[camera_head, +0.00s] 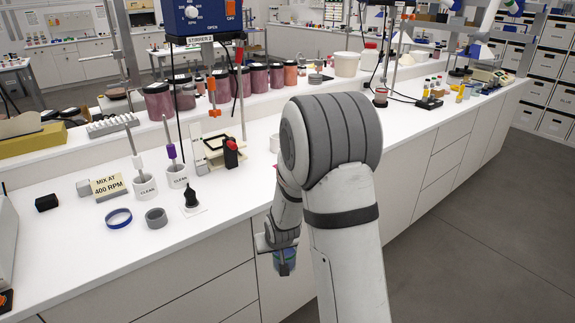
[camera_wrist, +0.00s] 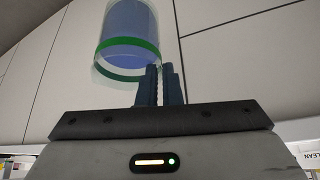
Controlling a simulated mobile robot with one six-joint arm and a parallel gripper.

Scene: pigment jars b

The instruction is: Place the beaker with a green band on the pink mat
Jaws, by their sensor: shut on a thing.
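The beaker with a green band (camera_wrist: 128,22) is clear with blue contents, and the green band runs around its lower part in the wrist view. My gripper (camera_wrist: 159,82) is shut on the beaker's wall near the band. In the head view my gripper (camera_head: 279,243) holds the beaker (camera_head: 286,262) in front of the white cabinet fronts, off the counter top. The beaker's green band is hard to make out there. I cannot clearly see a pink mat; my arm hides part of the counter.
Pigment jars (camera_head: 158,101) line the raised shelf. Floor is clear at right.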

